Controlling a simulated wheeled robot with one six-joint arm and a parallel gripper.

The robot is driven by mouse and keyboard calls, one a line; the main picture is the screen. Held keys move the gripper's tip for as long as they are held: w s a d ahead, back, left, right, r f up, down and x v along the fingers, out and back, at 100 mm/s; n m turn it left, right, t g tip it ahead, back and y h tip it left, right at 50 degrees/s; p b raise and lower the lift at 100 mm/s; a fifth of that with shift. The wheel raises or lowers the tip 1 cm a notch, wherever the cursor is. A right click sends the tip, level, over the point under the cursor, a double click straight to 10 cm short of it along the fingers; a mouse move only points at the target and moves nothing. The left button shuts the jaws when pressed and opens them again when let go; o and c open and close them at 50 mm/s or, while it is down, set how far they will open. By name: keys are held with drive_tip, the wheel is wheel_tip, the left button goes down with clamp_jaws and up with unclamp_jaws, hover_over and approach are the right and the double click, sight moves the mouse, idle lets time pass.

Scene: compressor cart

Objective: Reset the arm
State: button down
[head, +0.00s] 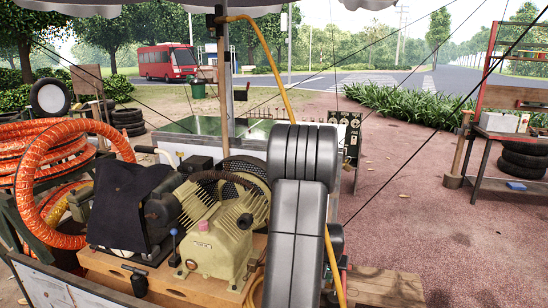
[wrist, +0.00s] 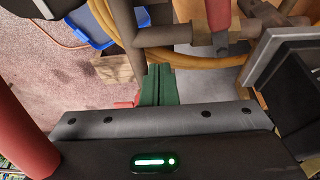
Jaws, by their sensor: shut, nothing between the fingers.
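My arm (head: 298,215), made of thick grey links, stands up in the middle of the head view, in front of the compressor's right side. It hides my gripper there. In the wrist view my gripper (wrist: 158,70) shows as two green fingers pressed together, with nothing between them. The fingers point towards brown pipes (wrist: 165,38) and a yellow hose (wrist: 205,62). I cannot tell whether the fingertips touch the pipes. The beige compressor (head: 218,235) sits on a wooden cart to the left of my arm.
A yellow hose (head: 262,45) runs from a post down behind my arm. Orange coiled hoses (head: 55,165) lie at the left. A blue tray (wrist: 92,22) shows on the ground in the wrist view. A red shelf (head: 505,95) stands at the right, with open paving (head: 415,215) before it.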

drive_tip(key=w, duration=0.2)
drive_tip(key=w+d+b, duration=0.1)
drive_tip(key=shift+w+f, duration=0.1)
drive_tip(key=shift+w, duration=0.3)
drive_tip(key=d+v, duration=0.1)
drive_tip(key=v, duration=0.9)
drive_tip(key=shift+a+b, duration=0.3)
drive_tip(key=shift+a, duration=0.15)
